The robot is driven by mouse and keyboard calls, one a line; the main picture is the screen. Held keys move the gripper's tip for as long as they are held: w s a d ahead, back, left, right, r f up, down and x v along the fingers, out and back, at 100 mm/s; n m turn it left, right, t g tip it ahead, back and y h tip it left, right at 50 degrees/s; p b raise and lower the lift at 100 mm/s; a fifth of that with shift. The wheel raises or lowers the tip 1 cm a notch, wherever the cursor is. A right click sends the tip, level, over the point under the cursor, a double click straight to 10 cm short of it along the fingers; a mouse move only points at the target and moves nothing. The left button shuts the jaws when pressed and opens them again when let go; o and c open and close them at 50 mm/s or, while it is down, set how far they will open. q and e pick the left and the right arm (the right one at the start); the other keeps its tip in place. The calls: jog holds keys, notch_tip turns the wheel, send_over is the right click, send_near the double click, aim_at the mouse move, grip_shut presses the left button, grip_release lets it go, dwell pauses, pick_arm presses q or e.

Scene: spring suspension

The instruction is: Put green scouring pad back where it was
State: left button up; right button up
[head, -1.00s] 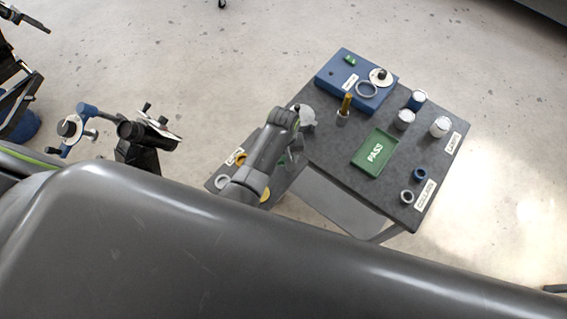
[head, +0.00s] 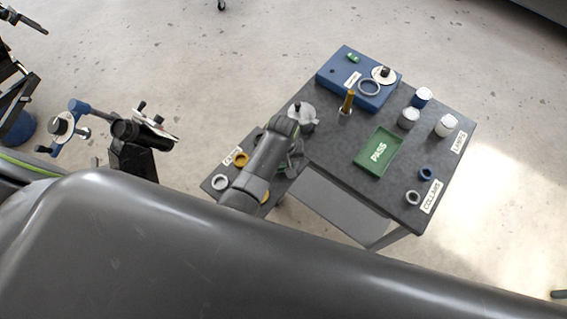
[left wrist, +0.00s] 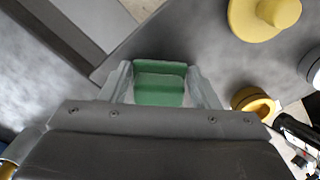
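The green scouring pad (left wrist: 160,84) shows in the left wrist view, between the two fingers of my left gripper (left wrist: 160,90). The fingers meet its two sides, and it lies flat across the gap between them. Grey table surface shows behind it; I cannot tell whether the pad touches it. In the head view my left gripper (head: 294,160) is over the lower left part of the table, mostly hidden behind its own arm. My right gripper is not in view.
A silver pot (head: 302,117) stands close beside my left arm. The grey table (head: 335,170) also bears a green PASS tray (head: 378,153), a blue box (head: 345,75), a brass post (head: 347,103) and several white-topped jars.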

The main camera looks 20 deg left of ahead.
pick_arm(q)
jog(key=o, duration=0.4)
jog(key=shift+r+p, duration=0.5)
jog(key=shift+r, duration=0.1)
notch_tip(320, 180, up, 5)
jog(key=p, duration=0.3)
jog(key=shift+w+f+p, duration=0.1)
jog(key=shift+f+p, duration=0.1)
jog(key=shift+p, duration=0.15)
notch_tip(320, 180, up, 6)
jog(key=shift+r, duration=0.25)
